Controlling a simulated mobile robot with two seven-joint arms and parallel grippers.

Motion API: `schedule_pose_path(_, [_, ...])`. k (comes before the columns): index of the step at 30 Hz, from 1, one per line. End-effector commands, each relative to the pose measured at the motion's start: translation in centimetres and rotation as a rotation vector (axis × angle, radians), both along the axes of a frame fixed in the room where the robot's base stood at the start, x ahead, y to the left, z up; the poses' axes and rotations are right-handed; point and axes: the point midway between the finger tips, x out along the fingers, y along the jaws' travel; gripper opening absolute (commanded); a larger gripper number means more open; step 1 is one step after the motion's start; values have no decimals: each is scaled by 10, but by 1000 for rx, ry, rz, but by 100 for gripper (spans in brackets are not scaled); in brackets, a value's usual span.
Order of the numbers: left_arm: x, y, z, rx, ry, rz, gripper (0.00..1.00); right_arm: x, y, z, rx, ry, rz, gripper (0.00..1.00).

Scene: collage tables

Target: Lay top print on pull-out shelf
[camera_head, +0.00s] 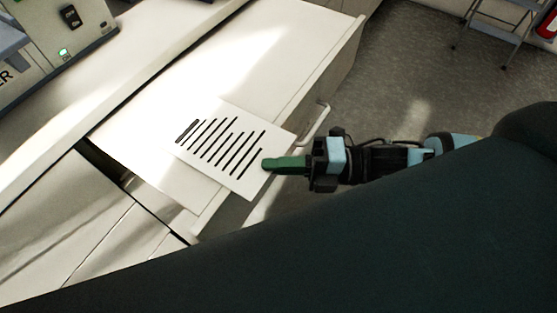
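A white print (223,147) with several slanting black bars is over the white pull-out shelf (272,58). My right gripper (270,165), with green fingers, is at the print's lower right edge. Its fingers look closed together on that edge, and the print extends from them to the left. I cannot tell whether the far part of the print touches the shelf. My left gripper is not in view.
A light grey machine with a black switch (71,17) and a green light stands at the upper left. The shelf has a metal handle (317,121) at its front. A step ladder (503,22) and a red object (547,24) are at the upper right. The shelf's upper part is clear.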

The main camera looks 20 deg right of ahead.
Motion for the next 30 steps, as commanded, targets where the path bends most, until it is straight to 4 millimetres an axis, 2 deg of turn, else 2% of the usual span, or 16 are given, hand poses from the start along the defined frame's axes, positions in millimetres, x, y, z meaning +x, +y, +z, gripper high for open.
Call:
schedule_pose_path(1, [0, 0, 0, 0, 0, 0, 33, 0, 0, 0, 0, 0, 0, 3])
schedule_pose_path(6, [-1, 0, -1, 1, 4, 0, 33, 0, 0, 0, 0, 0, 0, 25])
schedule_pose_path(7, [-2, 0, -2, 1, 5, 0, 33, 0, 0, 0, 0, 0, 0, 27])
schedule_pose_path(17, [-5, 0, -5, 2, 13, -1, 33, -1, -3, -1, -2, 1, -2, 27])
schedule_pose_path(30, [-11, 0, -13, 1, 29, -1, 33, -21, -56, -3, -4, 6, -2, 27])
